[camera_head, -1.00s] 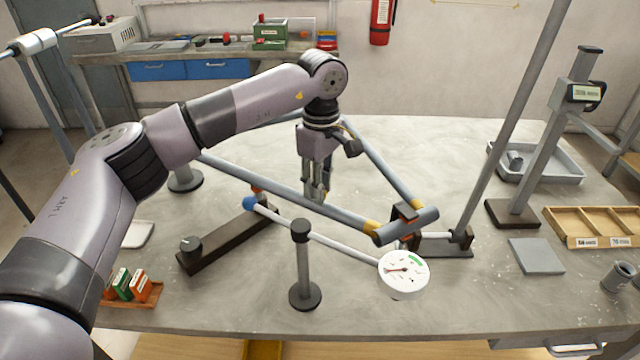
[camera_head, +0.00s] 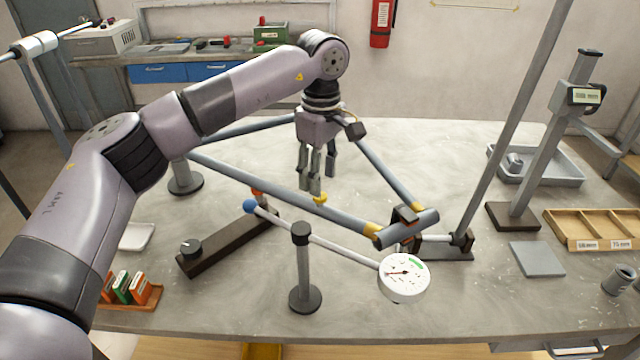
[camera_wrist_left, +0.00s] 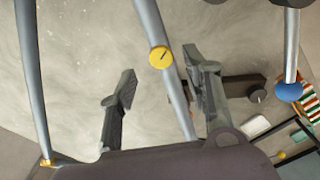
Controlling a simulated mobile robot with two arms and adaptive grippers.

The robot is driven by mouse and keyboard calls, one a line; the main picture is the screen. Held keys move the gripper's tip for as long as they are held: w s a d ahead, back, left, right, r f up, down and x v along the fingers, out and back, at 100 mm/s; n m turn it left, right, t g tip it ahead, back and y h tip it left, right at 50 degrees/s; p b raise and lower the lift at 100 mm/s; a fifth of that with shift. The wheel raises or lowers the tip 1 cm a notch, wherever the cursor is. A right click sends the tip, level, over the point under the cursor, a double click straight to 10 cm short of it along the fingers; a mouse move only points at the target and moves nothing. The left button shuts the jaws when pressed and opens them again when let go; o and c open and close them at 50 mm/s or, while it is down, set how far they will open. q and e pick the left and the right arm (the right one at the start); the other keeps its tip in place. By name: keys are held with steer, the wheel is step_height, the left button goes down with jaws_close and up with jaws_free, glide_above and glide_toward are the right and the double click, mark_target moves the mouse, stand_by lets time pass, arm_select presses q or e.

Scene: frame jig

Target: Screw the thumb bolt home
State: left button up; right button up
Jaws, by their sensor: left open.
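The yellow thumb bolt (camera_head: 320,197) shows in the head view on the grey frame tube (camera_head: 262,183), just below and right of my left fingertips. In the left wrist view the bolt's round yellow head (camera_wrist_left: 160,57), with a dark slot line, lies between the two fingers. How deep it sits in the tube cannot be told. My left gripper (camera_head: 315,185) is open and empty, pointing down over the tube; its spread fingers also show in the left wrist view (camera_wrist_left: 160,82). It appears apart from the bolt. My right gripper is not in view.
A white dial gauge (camera_head: 404,278) on a rod with a blue ball end (camera_head: 250,204) crosses in front of the frame, beside a dark post (camera_head: 303,270). A dark clamp bar (camera_head: 225,245) lies left.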

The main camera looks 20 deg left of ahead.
arm_select(q)
step_height(320, 180, up, 9)
steer(key=shift+f, duration=0.15)
stand_by(0.4)
